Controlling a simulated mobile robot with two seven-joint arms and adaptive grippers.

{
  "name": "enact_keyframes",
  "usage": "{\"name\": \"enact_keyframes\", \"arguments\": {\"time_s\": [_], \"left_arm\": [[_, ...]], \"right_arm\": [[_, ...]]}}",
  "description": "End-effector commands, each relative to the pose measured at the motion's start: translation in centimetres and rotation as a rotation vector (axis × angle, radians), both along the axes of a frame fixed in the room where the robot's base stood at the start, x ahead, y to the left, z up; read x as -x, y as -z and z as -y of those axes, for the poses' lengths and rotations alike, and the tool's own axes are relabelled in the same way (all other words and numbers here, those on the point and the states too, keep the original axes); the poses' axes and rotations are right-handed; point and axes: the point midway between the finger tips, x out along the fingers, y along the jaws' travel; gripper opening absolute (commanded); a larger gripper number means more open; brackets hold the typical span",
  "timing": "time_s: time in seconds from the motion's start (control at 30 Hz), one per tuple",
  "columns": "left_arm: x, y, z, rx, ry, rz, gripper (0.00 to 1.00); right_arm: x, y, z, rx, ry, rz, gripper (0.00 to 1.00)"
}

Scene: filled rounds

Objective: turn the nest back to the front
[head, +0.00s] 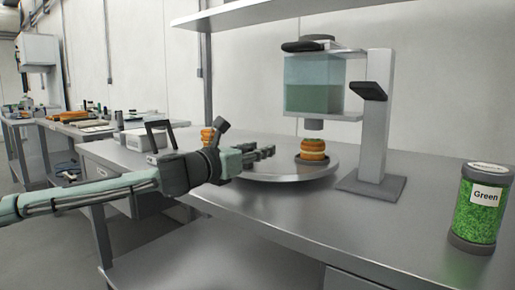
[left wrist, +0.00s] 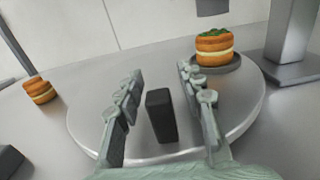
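The round steel turntable (head: 290,176) also shows in the left wrist view (left wrist: 85,118). Its dark nest (left wrist: 236,66) sits towards the back right, near the dispenser. A filled round (head: 313,149) with green on top stands in the nest; it also shows in the left wrist view (left wrist: 214,47). A dark upright peg (left wrist: 161,116) stands near the turntable's edge. My left gripper (head: 268,152) is low over the turntable. In the left wrist view (left wrist: 160,76) its fingers are open, one on each side of the peg, with gaps visible. My right gripper is out of view.
A dispenser (head: 313,88) with green contents hangs above the nest on a grey stand (head: 374,130). A jar labelled Green (head: 477,208) stands at the right. The front of the steel bench (head: 340,225) is clear.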

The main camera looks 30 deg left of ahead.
Motion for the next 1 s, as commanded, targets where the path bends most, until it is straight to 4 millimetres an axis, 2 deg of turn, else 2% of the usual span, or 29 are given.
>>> {"name": "enact_keyframes", "arguments": {"time_s": [0.27,0.6,1.0], "left_arm": [[-0.06,0.03,0.0,0.0,0.0,0.0,0.38],[-0.04,0.03,0.0,0.0,0.0,-0.001,0.0],[-0.04,0.04,0.01,0.0,0.001,-0.001,0.0]], "right_arm": [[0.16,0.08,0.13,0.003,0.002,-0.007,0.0],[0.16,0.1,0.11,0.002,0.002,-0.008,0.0],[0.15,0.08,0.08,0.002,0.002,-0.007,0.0]]}}
